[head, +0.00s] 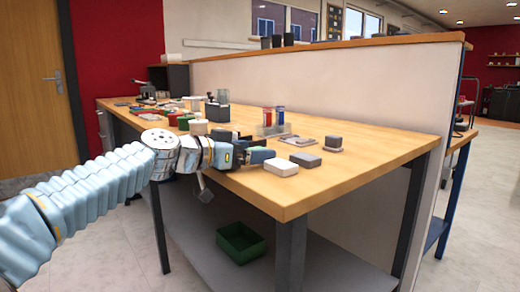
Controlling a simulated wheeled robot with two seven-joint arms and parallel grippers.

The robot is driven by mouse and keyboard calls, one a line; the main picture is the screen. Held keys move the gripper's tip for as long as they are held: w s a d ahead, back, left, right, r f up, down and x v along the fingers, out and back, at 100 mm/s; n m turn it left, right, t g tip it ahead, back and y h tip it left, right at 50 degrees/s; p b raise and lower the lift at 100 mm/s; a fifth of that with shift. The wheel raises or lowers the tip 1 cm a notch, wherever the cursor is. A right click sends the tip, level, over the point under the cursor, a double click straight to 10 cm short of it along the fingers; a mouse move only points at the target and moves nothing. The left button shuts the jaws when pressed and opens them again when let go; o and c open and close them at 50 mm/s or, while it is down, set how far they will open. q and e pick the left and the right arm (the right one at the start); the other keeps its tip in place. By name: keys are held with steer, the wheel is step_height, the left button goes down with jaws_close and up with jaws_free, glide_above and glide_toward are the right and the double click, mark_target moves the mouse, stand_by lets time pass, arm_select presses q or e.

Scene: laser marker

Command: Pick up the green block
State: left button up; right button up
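No green block can be made out for certain. My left gripper (264,155) is over the near edge of the table, to the right of that green item and close to a white block (281,167). It is seen from the side, and whether its fingers are open or shut is unclear. My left arm hides part of the table's near edge. My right gripper is not in view.
Grey blocks (305,160) lie right of the gripper. A rack with red and blue tubes (272,120) stands behind it. A dark holder (217,108) and a white container (197,127) stand farther left. An open green bin (240,243) sits on the lower shelf.

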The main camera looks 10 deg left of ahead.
arm_select(q)
steer(key=shift+w+d, duration=0.15)
steer(key=shift+w, duration=0.05)
steer(key=c, duration=1.1)
steer(key=shift+c, duration=0.4)
steer(key=shift+r, duration=0.1)
